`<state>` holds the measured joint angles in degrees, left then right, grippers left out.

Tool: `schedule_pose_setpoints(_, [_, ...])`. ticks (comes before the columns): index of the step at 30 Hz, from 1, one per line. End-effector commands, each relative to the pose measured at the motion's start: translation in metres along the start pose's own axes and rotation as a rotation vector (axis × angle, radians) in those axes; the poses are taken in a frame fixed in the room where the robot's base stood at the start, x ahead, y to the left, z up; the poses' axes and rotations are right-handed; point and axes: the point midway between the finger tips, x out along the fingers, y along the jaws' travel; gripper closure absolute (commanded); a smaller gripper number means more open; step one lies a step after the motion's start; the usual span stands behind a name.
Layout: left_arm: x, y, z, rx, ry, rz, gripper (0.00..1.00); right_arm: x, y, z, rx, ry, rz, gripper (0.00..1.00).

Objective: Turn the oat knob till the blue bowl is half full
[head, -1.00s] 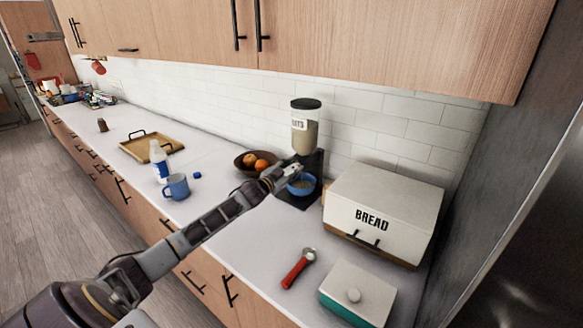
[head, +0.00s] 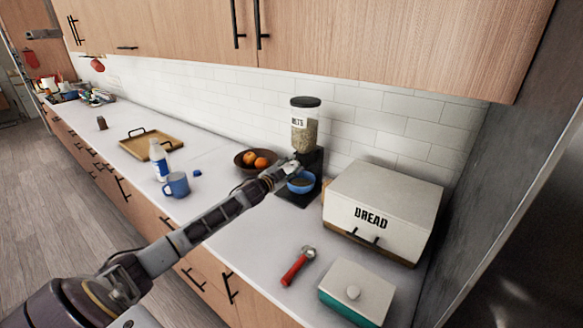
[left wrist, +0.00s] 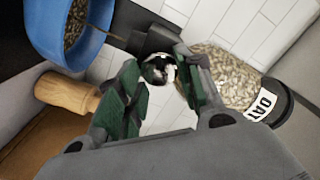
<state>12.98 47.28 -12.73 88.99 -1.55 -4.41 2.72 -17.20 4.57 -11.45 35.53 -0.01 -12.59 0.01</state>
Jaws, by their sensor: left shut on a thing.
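The oat dispenser (head: 304,128) stands against the tiled wall, a clear hopper of oats with a black lid and base. Its hopper (left wrist: 225,75) shows tilted in the left wrist view, with part of an "OATS" label. The blue bowl (head: 301,186) sits under the spout on the dispenser's base. In the left wrist view the bowl (left wrist: 45,35) is cut off at top left and holds some oats; its exact level cannot be told. My left gripper (left wrist: 160,75) is shut on the shiny round knob (left wrist: 157,69) on the dispenser's front. My right gripper is out of view.
A bread box (head: 383,205) stands close right of the dispenser. A fruit bowl (head: 243,162) is just left of it.

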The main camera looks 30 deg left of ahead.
Motion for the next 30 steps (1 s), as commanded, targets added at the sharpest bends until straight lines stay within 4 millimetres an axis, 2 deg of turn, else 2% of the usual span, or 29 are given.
schedule_pose_setpoints(1, [0.000, 0.001, 0.000, 0.000, 0.000, 0.001, 0.88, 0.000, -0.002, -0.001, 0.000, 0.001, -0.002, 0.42])
schedule_pose_setpoints(2, [0.000, 0.001, 0.000, -0.001, 0.000, 0.001, 0.61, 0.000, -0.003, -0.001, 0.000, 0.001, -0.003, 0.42])
schedule_pose_setpoints(6, [0.000, 0.001, 0.000, -0.001, 0.000, 0.001, 0.43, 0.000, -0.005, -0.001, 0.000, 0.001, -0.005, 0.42])
schedule_pose_setpoints(20, [-0.001, 0.001, 0.000, -0.002, 0.000, 0.001, 0.42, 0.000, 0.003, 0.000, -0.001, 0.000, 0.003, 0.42])
schedule_pose_setpoints(30, [-0.015, 0.001, 0.001, -0.002, -0.001, 0.001, 0.42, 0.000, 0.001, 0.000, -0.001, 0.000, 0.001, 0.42])
